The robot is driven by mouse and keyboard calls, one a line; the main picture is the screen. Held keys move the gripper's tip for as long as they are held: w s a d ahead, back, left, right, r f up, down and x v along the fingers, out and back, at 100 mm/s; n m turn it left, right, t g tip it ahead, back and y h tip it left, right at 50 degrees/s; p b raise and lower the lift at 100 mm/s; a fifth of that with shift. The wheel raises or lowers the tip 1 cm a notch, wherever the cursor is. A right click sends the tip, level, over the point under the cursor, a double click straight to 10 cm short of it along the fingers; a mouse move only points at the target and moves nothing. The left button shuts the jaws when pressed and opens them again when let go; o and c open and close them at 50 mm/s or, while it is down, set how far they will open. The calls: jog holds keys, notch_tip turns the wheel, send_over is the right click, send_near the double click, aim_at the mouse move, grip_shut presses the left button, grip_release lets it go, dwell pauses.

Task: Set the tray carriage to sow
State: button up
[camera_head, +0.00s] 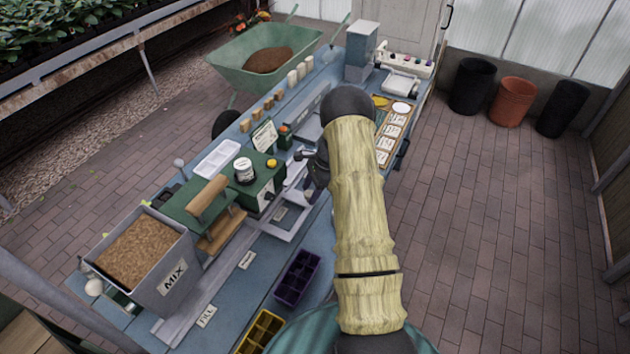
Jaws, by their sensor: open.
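The tray carriage looks to be the pale grey frame (286,232) on the rail along the blue bench, right of the green machine (262,184); no tray shows in it. A label reading FILL (207,316) lies at the rail's near end. A second label (246,259) lies farther along, and a third (281,214) lies by the frame; both are too small to read. My gripper (308,163) is open above the bench just beyond the frame, partly hidden by my arm. I cannot tell whether it touches anything.
A grey MIX hopper (173,277) full of brown mix stands at the near left. A purple tray (297,278) and a yellow tray (260,332) lie at the bench's front edge. A green wheelbarrow (233,72) stands behind.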

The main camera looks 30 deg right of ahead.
jog(key=b+v, duration=0.3)
jog(key=v, duration=1.4)
jog(key=shift+r, duration=0.2)
jog(key=shift+a, duration=0.1)
jog(key=s+a+r+n+t+h, duration=0.1)
jog(key=s+a+r+n+h, duration=0.2)
jog(key=s+a+n, duration=1.6)
jog(key=s+a+h, duration=0.1)
jog(key=s+a, duration=0.2)
jog(key=s, duration=0.1)
jog(key=shift+a+r+n+t+h, duration=0.2)
jog(key=shift+a+n+t+h, duration=0.1)
jog(key=shift+n+t, duration=0.1)
jog(key=shift+s, duration=0.1)
